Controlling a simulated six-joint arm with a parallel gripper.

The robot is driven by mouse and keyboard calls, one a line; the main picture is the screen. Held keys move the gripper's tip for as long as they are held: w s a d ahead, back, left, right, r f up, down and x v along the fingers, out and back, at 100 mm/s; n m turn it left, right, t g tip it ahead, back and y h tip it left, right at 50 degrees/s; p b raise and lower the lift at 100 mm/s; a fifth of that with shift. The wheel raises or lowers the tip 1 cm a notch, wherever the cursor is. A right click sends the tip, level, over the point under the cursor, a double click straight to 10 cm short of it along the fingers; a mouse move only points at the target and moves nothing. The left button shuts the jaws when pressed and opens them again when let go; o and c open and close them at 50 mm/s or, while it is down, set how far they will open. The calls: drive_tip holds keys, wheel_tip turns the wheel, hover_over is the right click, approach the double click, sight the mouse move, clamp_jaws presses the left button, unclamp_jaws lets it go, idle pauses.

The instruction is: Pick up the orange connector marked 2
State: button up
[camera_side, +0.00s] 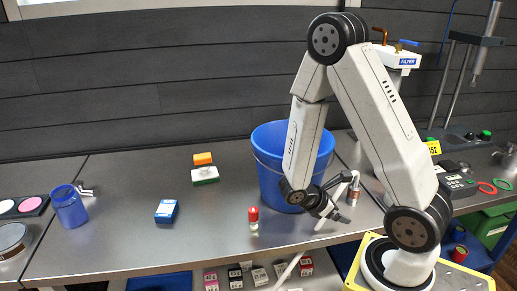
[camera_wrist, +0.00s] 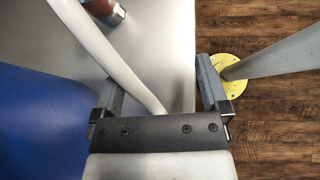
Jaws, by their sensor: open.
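I cannot make out an orange connector with a legible 2 in either view. My gripper (camera_side: 341,199) is open over the bench, just right of the blue bucket (camera_side: 268,150). In the wrist view, my gripper (camera_wrist: 160,88) has its fingers apart, with a white hose (camera_wrist: 125,65) showing between them. A brown cylinder with a metal end (camera_wrist: 103,8) is near the top edge there, beyond the fingers.
A green-and-white block (camera_side: 205,176), a blue box (camera_side: 166,211), a red-capped vial (camera_side: 253,218) and a blue jar (camera_side: 69,206) stand left of the bucket. Several small boxes (camera_side: 259,276) sit along the front. The bench between the jar and bucket has free room.

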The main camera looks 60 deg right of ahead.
sight(356, 188)
drive_tip(key=d+n+h, duration=0.1)
drive_tip(key=d+n+t+h, duration=0.1)
drive_tip(key=d, duration=0.1)
drive_tip(key=s+d+n+h, duration=0.1)
drive_tip(key=d, duration=0.1)
drive_tip(key=shift+r+n, duration=0.3)
drive_tip(key=shift+r, duration=0.1)
drive_tip(key=shift+w+d+n+t+h, duration=0.15)
drive_tip(key=shift+d+n+t+h, duration=0.45)
drive_tip(key=shift+d+n+t, duration=0.25)
drive_tip(key=shift+w+d+n+t+h, duration=0.25)
drive_tip(key=shift+n+t+h, duration=0.1)
drive_tip(key=shift+t+h, duration=0.1)
drive_tip(key=shift+d, duration=0.1)
drive_tip(key=shift+x, duration=1.2)
drive_tip(key=shift+x, duration=2.6)
drive_tip(key=shift+r, duration=0.1)
clamp_jaws()
